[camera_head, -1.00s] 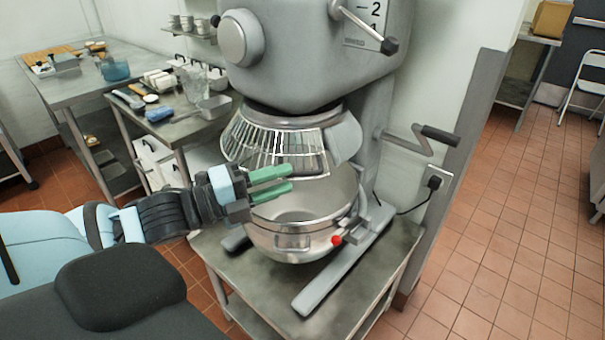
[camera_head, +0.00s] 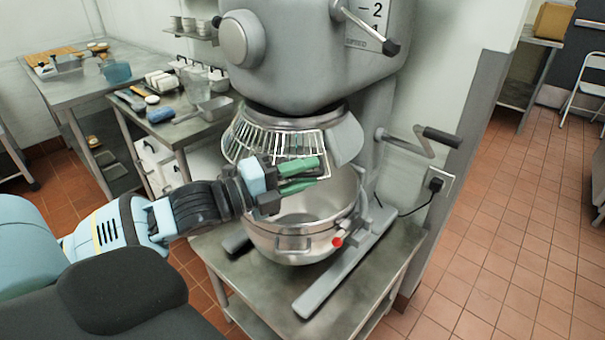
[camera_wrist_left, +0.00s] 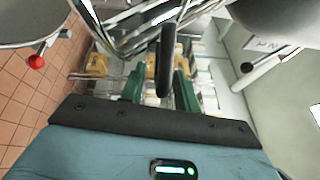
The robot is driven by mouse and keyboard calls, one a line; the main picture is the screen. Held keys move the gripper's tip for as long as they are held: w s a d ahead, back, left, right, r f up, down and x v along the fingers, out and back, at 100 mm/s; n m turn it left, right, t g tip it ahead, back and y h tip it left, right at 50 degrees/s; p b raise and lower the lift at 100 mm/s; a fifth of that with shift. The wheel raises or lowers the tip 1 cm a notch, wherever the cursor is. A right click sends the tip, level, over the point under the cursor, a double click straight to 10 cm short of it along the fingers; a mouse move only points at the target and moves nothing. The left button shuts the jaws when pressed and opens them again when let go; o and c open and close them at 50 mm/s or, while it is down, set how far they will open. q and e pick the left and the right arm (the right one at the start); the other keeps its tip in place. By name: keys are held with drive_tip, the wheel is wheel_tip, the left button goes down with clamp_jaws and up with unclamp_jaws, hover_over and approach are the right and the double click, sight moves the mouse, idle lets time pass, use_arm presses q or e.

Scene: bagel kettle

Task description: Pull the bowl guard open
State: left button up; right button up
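The bowl guard (camera_head: 262,137) is a wire cage with a solid grey section, hanging under the mixer head above the steel bowl (camera_head: 290,242). Its lower rim is near my left gripper (camera_head: 317,172). The left gripper's two green fingers are apart, in front of the guard's lower edge and above the bowl's rim. In the left wrist view, a dark upright bar (camera_wrist_left: 165,60) shows between the green fingers (camera_wrist_left: 158,92), with the guard's bright wires (camera_wrist_left: 125,35) behind. I cannot tell whether the fingers touch the bar. My right gripper is not in view.
The mixer (camera_head: 300,60) stands on a low steel table (camera_head: 255,290). A crank handle (camera_head: 437,136) sticks out at its right, and a red knob (camera_head: 337,242) sits by the bowl. A side table (camera_head: 195,125) with containers stands behind at left. Tiled floor is clear at right.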

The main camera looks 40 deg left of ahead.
use_arm(q)
drive_tip(key=shift+c, duration=0.4)
clamp_jaws()
